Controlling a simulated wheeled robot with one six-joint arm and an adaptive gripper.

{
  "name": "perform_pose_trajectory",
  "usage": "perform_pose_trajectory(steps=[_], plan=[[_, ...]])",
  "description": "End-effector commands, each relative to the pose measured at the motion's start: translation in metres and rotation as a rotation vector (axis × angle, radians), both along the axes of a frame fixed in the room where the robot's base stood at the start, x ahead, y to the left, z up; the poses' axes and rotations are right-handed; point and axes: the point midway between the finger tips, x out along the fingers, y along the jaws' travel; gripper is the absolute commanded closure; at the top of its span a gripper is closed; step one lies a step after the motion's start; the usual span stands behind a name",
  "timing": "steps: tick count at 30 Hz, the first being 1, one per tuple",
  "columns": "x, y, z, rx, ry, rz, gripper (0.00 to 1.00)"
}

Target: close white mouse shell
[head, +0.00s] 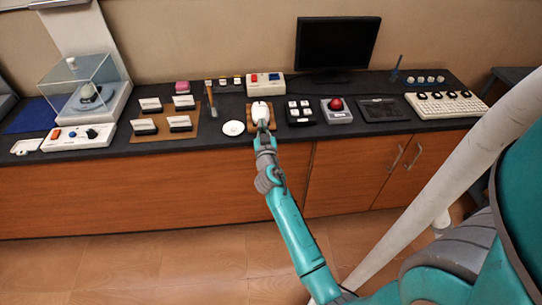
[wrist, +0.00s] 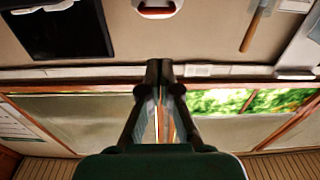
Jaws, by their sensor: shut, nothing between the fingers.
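The white mouse (head: 260,109) sits on a small brown board (head: 250,125) near the front edge of the dark counter in the head view. It is small there, and I cannot tell how far its shell stands open. My gripper (head: 263,127) is at the near side of the mouse, over the counter's front edge, and overlaps its lower end in the picture. I cannot tell whether they touch. In the wrist view my gripper (wrist: 160,72) has its fingertips together with nothing between them. The mouse cannot be made out with certainty in the wrist view.
A round white disc (head: 233,128) lies left of the mouse, and a block with white keys (head: 299,110) stands close on its right. A red-button box (head: 336,110) is farther right. A white box with switches (head: 265,84) and a monitor (head: 337,44) stand behind.

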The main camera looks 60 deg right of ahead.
Motion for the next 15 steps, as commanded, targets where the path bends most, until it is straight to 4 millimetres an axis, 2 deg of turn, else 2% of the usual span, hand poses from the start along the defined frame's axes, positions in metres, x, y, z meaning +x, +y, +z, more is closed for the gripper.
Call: perform_pose_trajectory(steps=[1, 15], plan=[[-0.004, 0.002, -0.009, 0.002, 0.007, -0.001, 1.0], [-0.025, 0.025, -0.057, 0.003, 0.008, -0.001, 1.0]])
